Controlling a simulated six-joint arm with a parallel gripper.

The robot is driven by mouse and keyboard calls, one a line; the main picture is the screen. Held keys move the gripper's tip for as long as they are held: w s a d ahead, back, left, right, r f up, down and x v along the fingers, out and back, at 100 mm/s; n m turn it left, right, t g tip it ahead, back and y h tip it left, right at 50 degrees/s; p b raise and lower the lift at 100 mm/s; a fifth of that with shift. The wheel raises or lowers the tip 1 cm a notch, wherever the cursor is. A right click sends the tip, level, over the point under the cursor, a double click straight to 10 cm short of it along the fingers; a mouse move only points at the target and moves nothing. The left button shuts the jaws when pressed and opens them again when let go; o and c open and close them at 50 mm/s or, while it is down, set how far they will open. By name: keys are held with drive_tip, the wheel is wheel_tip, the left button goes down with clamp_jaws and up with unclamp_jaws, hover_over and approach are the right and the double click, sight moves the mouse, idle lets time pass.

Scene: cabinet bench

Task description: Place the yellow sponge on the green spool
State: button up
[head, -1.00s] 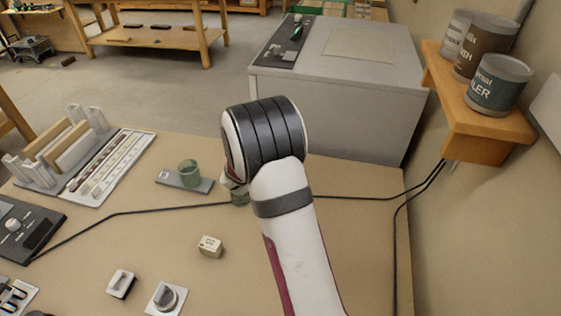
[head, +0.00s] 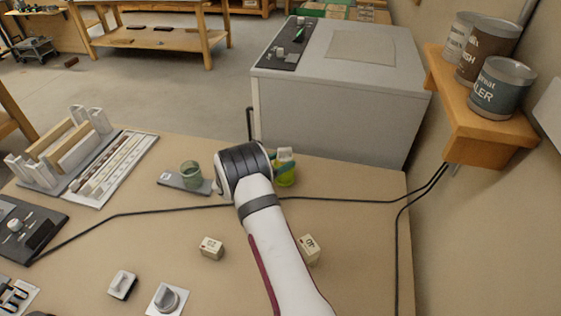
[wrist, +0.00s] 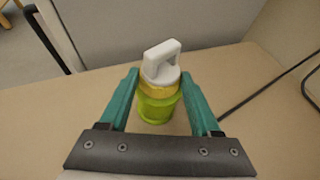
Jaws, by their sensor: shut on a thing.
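The yellow sponge (wrist: 160,88) has a white block handle on top and sits between the teal fingers of my gripper (wrist: 162,78) in the wrist view. My gripper is shut on it. A lime-green, see-through round body, which I take as the green spool (wrist: 157,109), shows right below the sponge and in line with it. Whether the two touch or a small gap is left, I cannot tell. In the head view the green spool (head: 286,178) stands upright near the bench's far edge, just right of my arm, with one teal fingertip (head: 285,156) above it.
Two small pale blocks (head: 211,248) (head: 309,249) lie nearer. A black cable (head: 335,198) crosses the bench. A wooden shelf with cans (head: 480,125) is at right.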

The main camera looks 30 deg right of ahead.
drive_tip(key=shift+f, duration=0.15)
drive_tip(key=shift+f, duration=0.1)
drive_tip(key=o, duration=1.3)
